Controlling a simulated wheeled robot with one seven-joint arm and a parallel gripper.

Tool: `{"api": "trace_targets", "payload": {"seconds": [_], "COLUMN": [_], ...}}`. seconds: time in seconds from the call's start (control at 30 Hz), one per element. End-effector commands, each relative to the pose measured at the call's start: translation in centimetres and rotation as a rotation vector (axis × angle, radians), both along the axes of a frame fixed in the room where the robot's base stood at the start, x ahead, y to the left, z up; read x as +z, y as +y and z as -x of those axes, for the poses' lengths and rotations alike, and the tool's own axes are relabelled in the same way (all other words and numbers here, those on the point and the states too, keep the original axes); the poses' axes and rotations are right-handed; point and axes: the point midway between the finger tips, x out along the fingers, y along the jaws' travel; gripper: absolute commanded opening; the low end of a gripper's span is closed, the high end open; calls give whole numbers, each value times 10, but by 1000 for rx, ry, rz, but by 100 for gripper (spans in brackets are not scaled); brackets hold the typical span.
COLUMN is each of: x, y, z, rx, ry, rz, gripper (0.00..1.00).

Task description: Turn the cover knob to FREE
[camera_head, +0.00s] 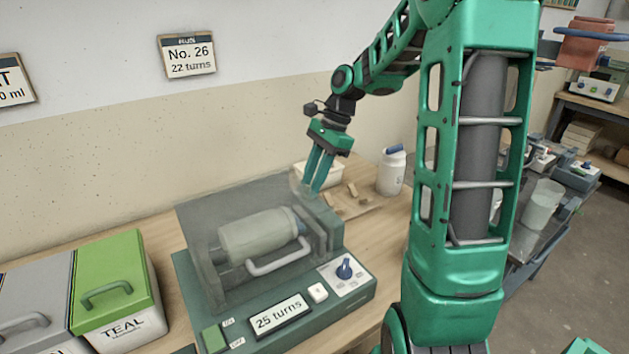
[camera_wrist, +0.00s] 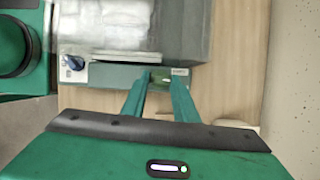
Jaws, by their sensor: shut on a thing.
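The machine (camera_head: 270,315) stands on the wooden bench with its clear cover (camera_head: 212,210) down over a pale jar (camera_head: 258,235). My gripper (camera_head: 311,190) points down at the far right end of the machine, beside the cover. In the wrist view my gripper (camera_wrist: 160,80) has its fingertips around a small green part at the machine's end, seemingly the cover knob (camera_wrist: 161,78). The fingers hide much of it, and its setting cannot be read. A small white label (camera_wrist: 180,72) sits next to it, too small to read.
A blue dial (camera_head: 344,268), a white button (camera_head: 318,292) and a "25 turns" sign (camera_head: 281,315) are on the machine's front. A green TEAL bucket (camera_head: 112,280) stands left.

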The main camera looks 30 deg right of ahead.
Motion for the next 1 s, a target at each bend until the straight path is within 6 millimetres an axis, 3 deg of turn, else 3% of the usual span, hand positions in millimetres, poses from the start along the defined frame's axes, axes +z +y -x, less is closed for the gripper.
{"api": "trace_targets", "payload": {"seconds": [1.0], "x": [1], "y": [9], "z": [-9], "rx": [694], "ry": [-13], "rz": [-4], "gripper": [4]}}
